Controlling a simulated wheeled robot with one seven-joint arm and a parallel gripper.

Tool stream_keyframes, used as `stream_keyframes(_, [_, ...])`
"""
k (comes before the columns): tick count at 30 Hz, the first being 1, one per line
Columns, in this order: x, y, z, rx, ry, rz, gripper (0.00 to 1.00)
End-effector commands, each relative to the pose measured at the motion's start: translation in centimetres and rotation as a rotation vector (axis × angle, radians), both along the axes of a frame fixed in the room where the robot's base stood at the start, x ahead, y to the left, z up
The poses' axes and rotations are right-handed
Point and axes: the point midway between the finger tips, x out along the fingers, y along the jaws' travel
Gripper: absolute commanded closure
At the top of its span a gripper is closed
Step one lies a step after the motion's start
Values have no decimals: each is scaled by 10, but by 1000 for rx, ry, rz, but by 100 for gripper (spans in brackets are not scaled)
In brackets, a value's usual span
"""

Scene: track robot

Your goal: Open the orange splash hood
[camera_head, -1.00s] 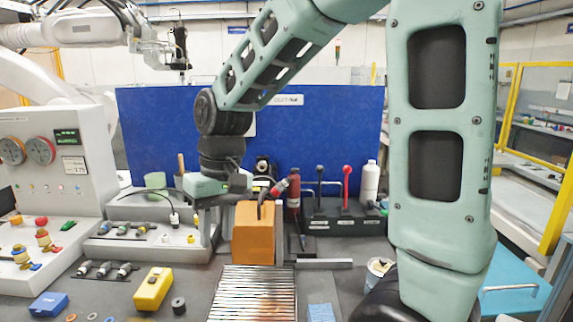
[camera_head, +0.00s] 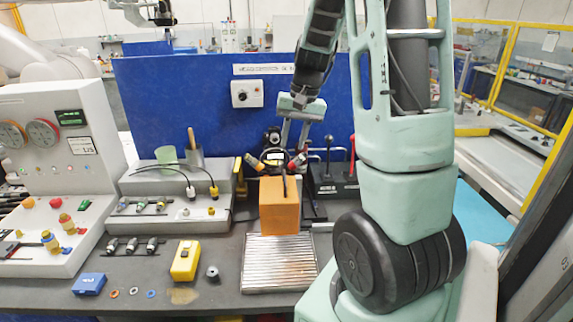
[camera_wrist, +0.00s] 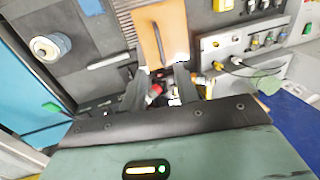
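The orange splash hood (camera_head: 280,212) stands closed at the back end of a ribbed metal tray (camera_head: 262,278).
A grey connector block (camera_head: 172,210) stands left of the hood. A dark lever stand (camera_head: 335,185) is close on the right. A blue panel (camera_head: 190,105) rises behind. A yellow device (camera_head: 186,260) and a blue box (camera_head: 89,284) lie at the front left.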

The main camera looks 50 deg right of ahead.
Motion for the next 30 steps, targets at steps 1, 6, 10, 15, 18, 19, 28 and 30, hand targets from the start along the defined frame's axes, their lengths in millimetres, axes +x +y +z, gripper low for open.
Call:
stream_keyframes(1, [0,2,-10,5,6,-2,69])
stream_keyframes(6, [6,6,-44,3,6,-1,69])
stream_keyframes(10, [9,10,-66,3,5,-1,69])
stream_keyframes(15, [13,12,-84,1,1,0,69])
stream_keyframes(18, [13,12,-89,-1,1,0,69])
stream_keyframes(19, [13,12,-90,-1,1,-1,69])
stream_keyframes(28, [14,12,-91,-1,0,0,78])
stream_keyframes(30, [14,12,-91,-1,0,0,97])
